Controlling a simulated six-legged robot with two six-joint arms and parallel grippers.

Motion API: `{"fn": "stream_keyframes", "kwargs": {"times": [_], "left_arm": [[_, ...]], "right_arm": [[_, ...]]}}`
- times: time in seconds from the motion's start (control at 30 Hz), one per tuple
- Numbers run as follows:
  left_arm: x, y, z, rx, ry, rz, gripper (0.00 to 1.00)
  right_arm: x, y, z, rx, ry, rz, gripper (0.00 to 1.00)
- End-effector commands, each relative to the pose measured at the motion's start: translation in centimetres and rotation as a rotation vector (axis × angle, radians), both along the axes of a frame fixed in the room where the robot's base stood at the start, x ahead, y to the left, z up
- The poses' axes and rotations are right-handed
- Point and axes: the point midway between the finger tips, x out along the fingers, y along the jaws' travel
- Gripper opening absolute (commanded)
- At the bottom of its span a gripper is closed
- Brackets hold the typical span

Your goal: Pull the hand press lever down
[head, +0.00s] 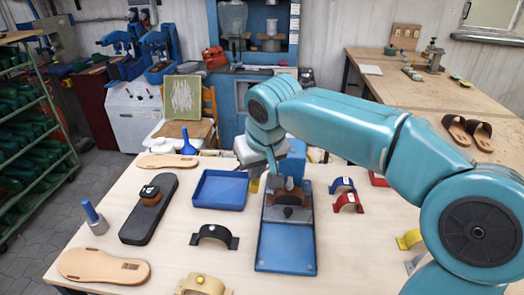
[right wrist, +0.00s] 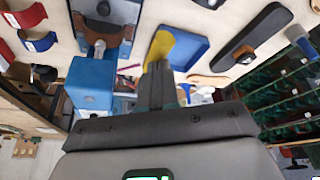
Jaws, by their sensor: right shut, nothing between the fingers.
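The hand press stands on a blue base plate (head: 287,247) at the middle front of the table. Its blue upper body (head: 293,160) is partly behind my right gripper (head: 270,163), and it also shows in the right wrist view (right wrist: 92,80). In the right wrist view, my right gripper's fingers (right wrist: 165,85) are closed together and empty, beside the press body. A yellow piece (right wrist: 160,46) shows just past the fingertips and may be the lever's grip; I cannot tell whether they touch. The rest of the lever is hidden. My left gripper is not in view.
A blue tray (head: 219,189) lies left of the press. A black strap (head: 214,237) and a dark board (head: 149,209) lie further left. Red and blue straps (head: 347,201) sit to the right, below my right arm. A sandal sole (head: 103,266) lies at front left.

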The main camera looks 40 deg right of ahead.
Motion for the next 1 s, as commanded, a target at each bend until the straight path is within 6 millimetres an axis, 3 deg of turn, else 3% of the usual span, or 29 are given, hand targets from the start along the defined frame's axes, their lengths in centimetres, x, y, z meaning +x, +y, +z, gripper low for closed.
{"fn": "stream_keyframes", "kwargs": {"times": [0.27, 0.5, 0.77, 1.0], "left_arm": [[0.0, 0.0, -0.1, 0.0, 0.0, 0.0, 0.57], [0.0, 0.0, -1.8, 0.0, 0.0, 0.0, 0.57], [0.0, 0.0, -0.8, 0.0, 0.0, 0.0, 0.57], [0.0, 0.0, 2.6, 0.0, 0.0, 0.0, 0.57]], "right_arm": [[0.0, 0.0, -0.2, 0.0, 0.001, 0.0, 0.0], [0.0, 0.0, -2.1, 0.0, 0.001, 0.0, 0.0], [0.1, -0.1, -1.0, 0.0, 0.0, 0.0, 0.0], [0.6, -0.7, 2.3, 0.0, 0.001, 0.0, 0.0]]}}
